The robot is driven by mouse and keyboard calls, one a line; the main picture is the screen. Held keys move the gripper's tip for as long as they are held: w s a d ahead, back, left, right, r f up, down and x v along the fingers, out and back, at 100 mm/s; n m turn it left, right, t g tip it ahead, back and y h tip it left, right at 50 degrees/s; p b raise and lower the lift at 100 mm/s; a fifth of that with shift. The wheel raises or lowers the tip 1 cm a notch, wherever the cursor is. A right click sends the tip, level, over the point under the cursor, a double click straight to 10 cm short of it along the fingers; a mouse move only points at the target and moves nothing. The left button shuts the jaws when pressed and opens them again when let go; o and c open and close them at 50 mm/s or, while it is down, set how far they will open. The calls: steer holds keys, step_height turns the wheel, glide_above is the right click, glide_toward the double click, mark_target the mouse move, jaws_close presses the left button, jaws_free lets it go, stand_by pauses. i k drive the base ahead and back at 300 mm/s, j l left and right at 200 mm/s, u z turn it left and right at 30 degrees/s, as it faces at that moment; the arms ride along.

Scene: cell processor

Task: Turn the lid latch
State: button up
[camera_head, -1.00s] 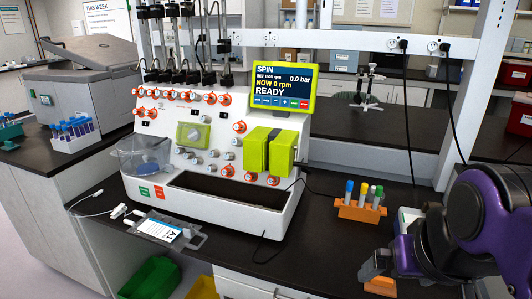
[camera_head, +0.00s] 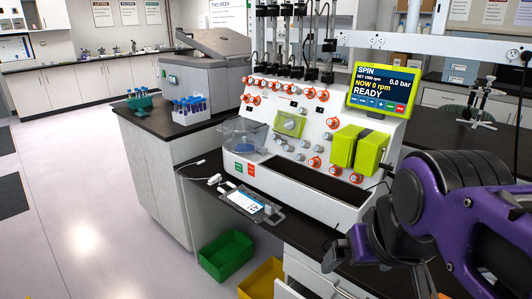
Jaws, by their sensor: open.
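The white cell processor (camera_head: 312,193) stands on the dark bench in the middle of the head view. A clear rounded cover (camera_head: 243,134) bulges from its left end. A yellow-green plate with a grey knob (camera_head: 289,123) is on its sloped front, and two yellow-green blocks (camera_head: 357,149) sit farther right. I cannot tell which part is the lid latch. The screen (camera_head: 384,89) reads SPIN, NOW 0 rpm, READY. My gripper (camera_head: 350,248), purple and dark, is at the lower right, in front of the processor and apart from its knob and cover. It is open, and its fingers are partly hidden.
A card on a tray (camera_head: 250,204) and white connectors lie at the bench front. A green bin (camera_head: 227,255) and a yellow bin (camera_head: 262,279) are below. A tube rack (camera_head: 190,109) and a grey machine (camera_head: 205,75) stand on the left bench. Open floor lies left.

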mark_target(264, 151)
steer(key=k, duration=0.9)
steer(key=k+z, duration=0.2)
steer(key=z, duration=0.2)
steer(key=k+z, duration=0.15)
steer(key=z, duration=0.25)
steer(key=i+j+z, duration=0.1)
steer(key=z, duration=0.2)
steer(key=j+z, duration=0.3)
steer(key=i+j, duration=0.1)
steer(key=j, duration=0.3)
steer(key=i+j, duration=0.15)
steer(key=j, duration=0.25)
steer(key=i+j, duration=0.1)
steer(key=j, duration=0.3)
steer(key=i+j, duration=0.1)
steer(key=j, duration=0.3)
steer(key=i+j, duration=0.1)
steer(key=j, duration=0.35)
steer(key=i+j, duration=0.15)
steer(key=j, duration=0.25)
